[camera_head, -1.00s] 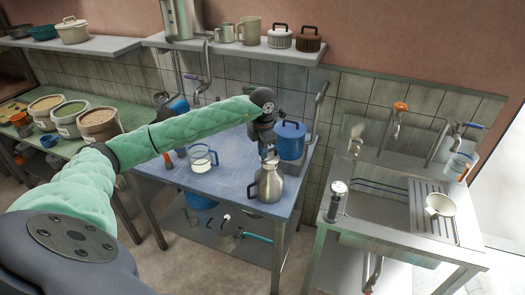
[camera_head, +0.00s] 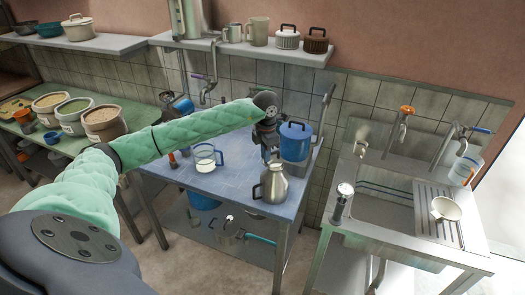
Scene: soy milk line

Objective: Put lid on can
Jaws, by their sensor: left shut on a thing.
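The metal can (camera_head: 273,184), with a dark handle on its left side, stands upright near the front right of the blue table. My left gripper (camera_head: 271,153) points down just above the can's mouth and is shut on the lid, which is small and mostly hidden by the fingers. I cannot tell whether the lid touches the rim. My right gripper is not in view.
A blue lidded pot (camera_head: 295,142) stands close behind the can, to its right. A glass mug (camera_head: 205,158) stands to the left on the blue table (camera_head: 225,182). A metal sink (camera_head: 385,205) is at the right, beyond a gap.

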